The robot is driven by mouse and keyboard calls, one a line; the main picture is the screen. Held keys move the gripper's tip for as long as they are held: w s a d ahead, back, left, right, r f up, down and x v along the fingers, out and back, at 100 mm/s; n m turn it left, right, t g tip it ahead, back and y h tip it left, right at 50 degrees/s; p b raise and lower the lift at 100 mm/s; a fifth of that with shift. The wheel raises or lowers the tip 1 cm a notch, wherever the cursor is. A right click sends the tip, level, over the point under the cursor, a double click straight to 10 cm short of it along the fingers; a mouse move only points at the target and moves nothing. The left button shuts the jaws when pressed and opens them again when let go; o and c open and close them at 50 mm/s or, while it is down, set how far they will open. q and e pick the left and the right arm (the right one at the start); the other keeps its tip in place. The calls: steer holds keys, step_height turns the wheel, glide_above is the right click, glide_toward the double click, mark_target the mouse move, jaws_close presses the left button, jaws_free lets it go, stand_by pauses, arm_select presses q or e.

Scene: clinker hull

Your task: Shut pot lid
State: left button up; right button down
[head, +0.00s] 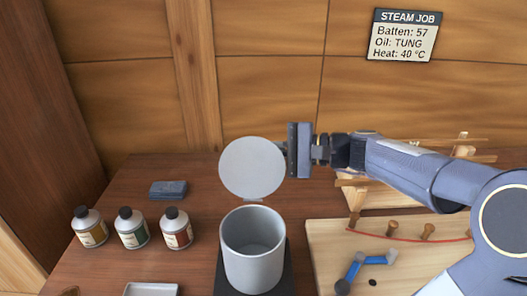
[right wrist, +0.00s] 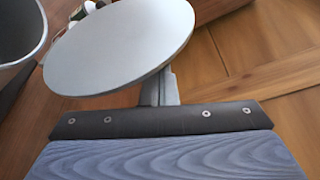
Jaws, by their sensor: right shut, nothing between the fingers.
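The grey pot (head: 252,262) stands on a dark base near the front middle of the table, its mouth open and empty inside. Its round lid (head: 252,167) stands upright above the pot's far rim, at the hinge. My right gripper (head: 292,150) comes in from the right and is shut with nothing in it, close beside the lid's right edge. In the right wrist view the lid (right wrist: 125,48) fills the upper middle just beyond the fingers, and the pot's rim (right wrist: 38,45) shows at the left. I cannot tell whether finger and lid touch. My left gripper is not in view.
Three small bottles (head: 132,228) stand left of the pot, with a blue-grey block (head: 169,189) behind them. A pale tray (head: 151,289) lies at the front. A wooden board (head: 325,235) with pegs and a blue jointed piece (head: 352,270) is at right. A sign (head: 403,35) hangs on the wall.

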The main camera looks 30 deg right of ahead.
mark_target(265, 164)
steer(key=s+a+n+b, duration=0.1)
steer(key=s+n+b, duration=0.1)
steer(key=b, duration=0.4)
steer(key=s+a+r+n+t+y+b, duration=0.1)
steer(key=s+n+b, duration=0.1)
steer(key=n+b, duration=0.2)
steer(key=s+a+n+t+b, duration=0.1)
steer(key=s+n+b, duration=0.1)
steer(key=b, duration=0.7)
steer(key=shift+s+a+r+n+y, duration=0.3)
steer(key=shift+s+r+n, duration=0.1)
steer(key=shift+s, duration=0.2)
steer(key=s+a+f+n+y+b, duration=0.2)
steer(key=s+n+b, duration=0.6)
steer(key=b, duration=0.9)
steer(key=shift+a+f+n+g+y+b, duration=0.35)
steer(key=shift+a+f, duration=0.55)
steer(key=shift+f, duration=0.5)
steer(key=shift+s, duration=0.1)
steer(key=p+v, duration=0.1)
steer(key=v, duration=0.6)
steer(key=shift+s+d+f, duration=0.15)
steer(key=shift+d, duration=0.15)
